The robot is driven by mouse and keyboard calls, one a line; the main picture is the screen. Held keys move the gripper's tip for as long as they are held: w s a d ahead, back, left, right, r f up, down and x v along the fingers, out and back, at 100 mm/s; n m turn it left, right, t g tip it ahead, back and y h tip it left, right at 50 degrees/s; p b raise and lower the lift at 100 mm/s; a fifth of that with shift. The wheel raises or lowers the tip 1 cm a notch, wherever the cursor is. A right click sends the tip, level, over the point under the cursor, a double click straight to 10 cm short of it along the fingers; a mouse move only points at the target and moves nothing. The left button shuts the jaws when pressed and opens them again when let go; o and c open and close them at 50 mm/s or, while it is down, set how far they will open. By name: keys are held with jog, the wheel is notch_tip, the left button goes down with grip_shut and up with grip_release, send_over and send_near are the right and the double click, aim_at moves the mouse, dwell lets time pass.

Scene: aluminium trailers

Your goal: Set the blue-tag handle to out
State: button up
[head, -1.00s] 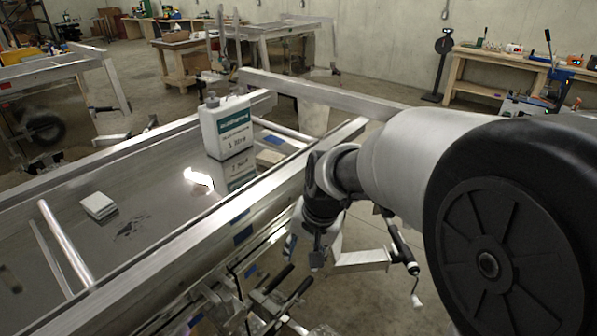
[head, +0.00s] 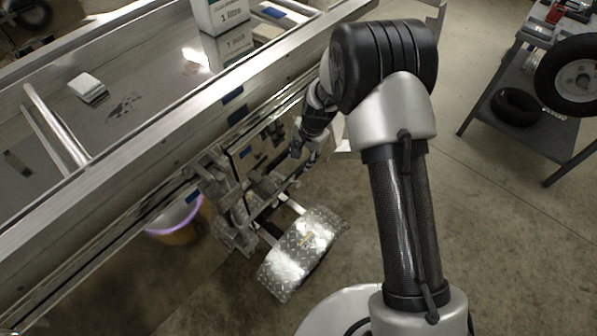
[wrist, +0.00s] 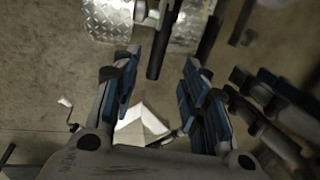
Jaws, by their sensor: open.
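My gripper (head: 297,148) is beside the near side of the aluminium trailer (head: 130,152), in front of its handle hardware. In the wrist view my gripper (wrist: 161,62) is open, with blue-lined fingers apart. A black bar-like handle (wrist: 157,55) shows between and beyond the fingertips; I see no contact. A second dark handle (wrist: 208,38) is to its right. In the head view, blue tags (head: 245,152) show near the hardware on the trailer side. I cannot tell which handle carries the blue tag, nor its setting.
A diamond-plate fender (head: 305,250) sticks out below the hardware. A purple-rimmed bucket (head: 178,222) stands under the trailer. A white container (head: 222,14) and a small white block (head: 88,86) are on the trailer bed. A shelf cart with tyres (head: 525,90) is at right.

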aim_at(298, 172)
jog(key=f+b, duration=0.1)
jog(key=f, duration=0.2)
jog(key=w+a+f+b, duration=0.1)
jog(key=f, duration=0.6)
jog(key=shift+w+a+f+b, duration=0.15)
jog(key=shift+a+f+b, duration=0.15)
jog(key=shift+b, duration=0.1)
jog(key=shift+c, duration=0.5)
grip_shut()
